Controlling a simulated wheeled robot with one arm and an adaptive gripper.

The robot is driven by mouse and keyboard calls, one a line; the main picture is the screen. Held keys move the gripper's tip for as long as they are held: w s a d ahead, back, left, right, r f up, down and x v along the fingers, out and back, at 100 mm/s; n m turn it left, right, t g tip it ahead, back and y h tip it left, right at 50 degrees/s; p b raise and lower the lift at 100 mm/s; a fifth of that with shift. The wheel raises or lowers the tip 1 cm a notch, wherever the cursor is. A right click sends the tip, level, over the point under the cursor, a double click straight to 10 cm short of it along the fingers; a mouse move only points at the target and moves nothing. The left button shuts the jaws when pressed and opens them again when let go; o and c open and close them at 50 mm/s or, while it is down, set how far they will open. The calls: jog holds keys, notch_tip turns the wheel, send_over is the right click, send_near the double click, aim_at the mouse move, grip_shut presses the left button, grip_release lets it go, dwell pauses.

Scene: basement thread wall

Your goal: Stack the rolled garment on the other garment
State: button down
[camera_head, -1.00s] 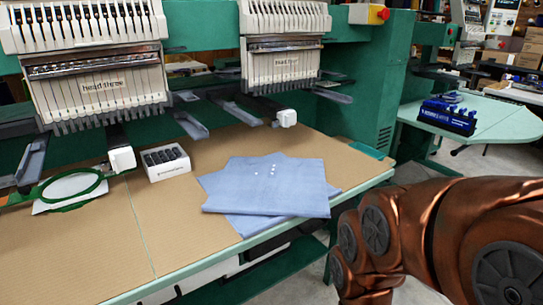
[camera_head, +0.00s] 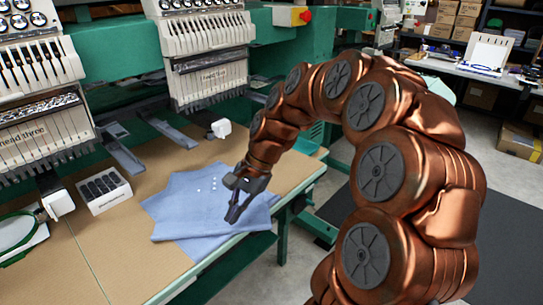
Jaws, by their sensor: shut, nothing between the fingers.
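Two light blue garments lie flat and folded in one pile at the table's front edge. The upper garment (camera_head: 188,212) has a few small white dots on it. The lower garment (camera_head: 203,249) is turned at an angle, so its corners stick out from under the upper one. I see no rolled shape. My gripper (camera_head: 232,218) points down in front of the right part of the pile. Its dark fingers are shut and empty and hide a bit of the cloth. I cannot tell whether the fingertips touch it.
A white box (camera_head: 104,190) with dark compartments stands left of the pile. A green hoop (camera_head: 17,233) lies at the far left. Embroidery machine heads (camera_head: 205,58) and their grey arms (camera_head: 120,148) overhang the table's back. The tan tabletop (camera_head: 125,255) in front is clear.

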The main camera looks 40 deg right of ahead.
jog(key=w+d+r+m+t+y+p, duration=0.1)
jog(key=w+d+r+m+p, duration=0.15)
jog(key=d, duration=0.35)
jog(key=w+d+r+m+t+p, duration=0.1)
jog(key=w+d+m+t, duration=0.1)
jog(key=w+d+m, duration=0.3)
jog(key=m+t+p, duration=0.2)
jog(key=m+t, duration=0.1)
jog(key=m, duration=0.4)
send_near(274, 179)
jog(key=p+x, duration=0.1)
jog(key=x, duration=0.4)
jog(key=shift+w+a, duration=0.15)
jog(key=shift+w+a+f+p, duration=0.1)
jog(key=shift+w+a+p, duration=0.45)
jog(key=shift+w+a, duration=0.85)
jog(key=shift+w, duration=0.15)
